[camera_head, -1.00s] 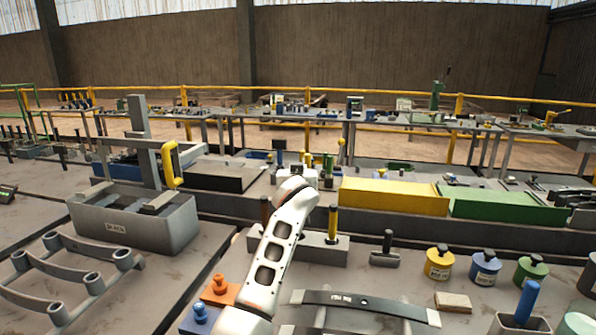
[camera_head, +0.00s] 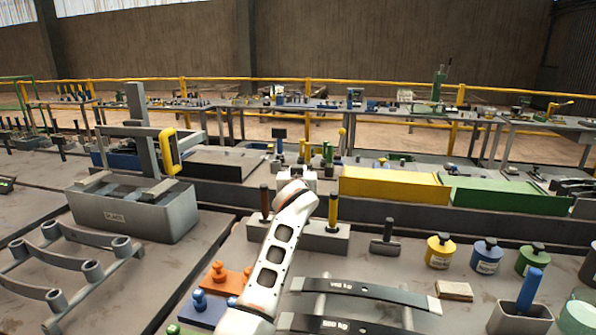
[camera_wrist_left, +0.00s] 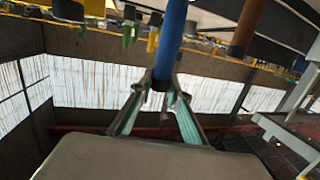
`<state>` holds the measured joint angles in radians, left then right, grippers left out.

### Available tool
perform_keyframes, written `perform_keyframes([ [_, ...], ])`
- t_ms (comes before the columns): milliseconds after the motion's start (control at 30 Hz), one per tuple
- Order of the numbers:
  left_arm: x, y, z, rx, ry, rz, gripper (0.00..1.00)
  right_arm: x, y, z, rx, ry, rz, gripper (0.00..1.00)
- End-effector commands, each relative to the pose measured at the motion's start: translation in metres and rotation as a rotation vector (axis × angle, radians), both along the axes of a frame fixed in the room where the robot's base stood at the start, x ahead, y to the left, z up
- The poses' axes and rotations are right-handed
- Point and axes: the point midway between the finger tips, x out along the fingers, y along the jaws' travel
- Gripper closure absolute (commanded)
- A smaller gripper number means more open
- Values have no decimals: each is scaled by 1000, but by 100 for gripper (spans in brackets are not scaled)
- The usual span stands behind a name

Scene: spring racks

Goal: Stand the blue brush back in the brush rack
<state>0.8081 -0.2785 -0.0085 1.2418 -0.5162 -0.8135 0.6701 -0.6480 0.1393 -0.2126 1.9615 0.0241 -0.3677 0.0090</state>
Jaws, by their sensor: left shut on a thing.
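The brush rack (camera_head: 320,240) is a grey block in the middle of the head view. A brown handle (camera_head: 265,199) and a yellow handle (camera_head: 333,210) stand upright in it. My left arm crosses in front of the rack and hides its middle and my left gripper in that view. In the left wrist view, my left gripper (camera_wrist_left: 158,88) is shut on the end of the blue brush's handle (camera_wrist_left: 173,38). The brown handle (camera_wrist_left: 246,28) is beside it, apart. The brush's far end is out of view, so I cannot tell whether it is in the rack.
A grey holder (camera_head: 505,318) with another blue handle (camera_head: 530,288) stands at the right front. A dark hammer-like tool (camera_head: 386,240) and yellow, blue and green weights stand right of the rack. Grey curved bars (camera_head: 380,292) lie in front. A grey bin (camera_head: 150,222) stands at left.

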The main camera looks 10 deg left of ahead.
Motion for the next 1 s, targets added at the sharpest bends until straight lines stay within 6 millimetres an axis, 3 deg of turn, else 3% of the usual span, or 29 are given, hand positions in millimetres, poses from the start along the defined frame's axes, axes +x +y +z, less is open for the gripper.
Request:
perform_keyframes([
  [1000, 0, 0, -8, 0, -1, 0, 100, -1, 0, -6, 0, 2, 1, 63],
])
